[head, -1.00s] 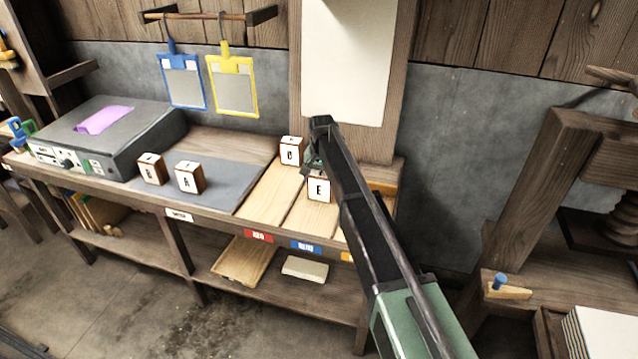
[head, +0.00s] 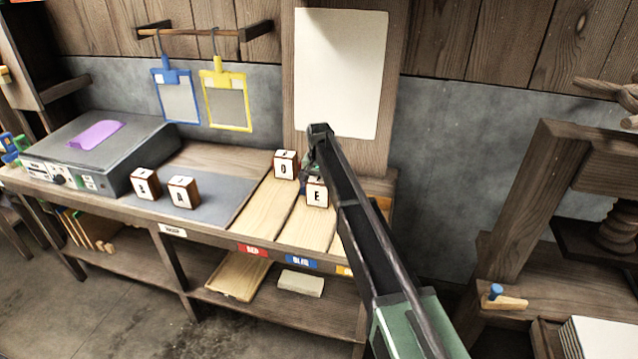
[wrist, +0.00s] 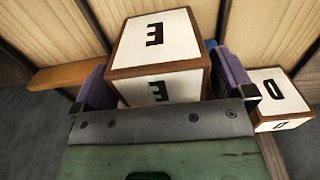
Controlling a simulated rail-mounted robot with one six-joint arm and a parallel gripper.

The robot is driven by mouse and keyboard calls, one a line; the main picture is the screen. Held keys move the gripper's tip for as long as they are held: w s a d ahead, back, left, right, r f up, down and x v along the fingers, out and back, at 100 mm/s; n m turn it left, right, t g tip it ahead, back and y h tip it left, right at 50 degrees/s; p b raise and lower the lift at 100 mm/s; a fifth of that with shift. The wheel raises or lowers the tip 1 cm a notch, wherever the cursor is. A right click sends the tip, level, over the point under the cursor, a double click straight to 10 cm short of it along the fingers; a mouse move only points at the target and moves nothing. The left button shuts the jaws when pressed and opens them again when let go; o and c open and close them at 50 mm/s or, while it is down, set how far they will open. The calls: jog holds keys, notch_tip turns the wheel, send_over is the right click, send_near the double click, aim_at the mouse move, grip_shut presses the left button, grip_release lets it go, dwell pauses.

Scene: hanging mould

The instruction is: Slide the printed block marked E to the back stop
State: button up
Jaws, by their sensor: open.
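The block marked E (head: 317,194), white-faced with brown edges, sits upright near the back of the middle wooden lane (head: 293,222). In the wrist view the E block (wrist: 158,45) stands between the spread purple fingers of my gripper (wrist: 168,84). My gripper is open around it; I cannot tell whether either finger touches it. In the head view my arm partly hides the gripper and the lane's back end. A small blue piece (wrist: 211,44) shows behind the block in the wrist view, possibly the back stop. Whether the block touches it is hidden.
Another lettered block (head: 286,165) stands close by at the left lane's back, and beside my finger in the wrist view (wrist: 280,98). Two blocks (head: 183,192) sit on a grey mat (head: 218,205). An orange bar (wrist: 68,76) lies at the right lane's back.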

notch_tip(320, 180, up, 11)
jog(key=p, duration=1.1)
jog(key=shift+f, duration=0.1)
jog(key=s+d+n, duration=0.1)
jog(key=s+d, duration=0.5)
jog(key=s, duration=0.7)
jog(key=s+d+n, duration=0.1)
jog(key=s+d, duration=0.5)
jog(key=s, duration=0.8)
jog(key=s+d+n, duration=0.1)
jog(key=s+d, duration=0.5)
jog(key=s, duration=0.7)
jog(key=shift+s, duration=0.25)
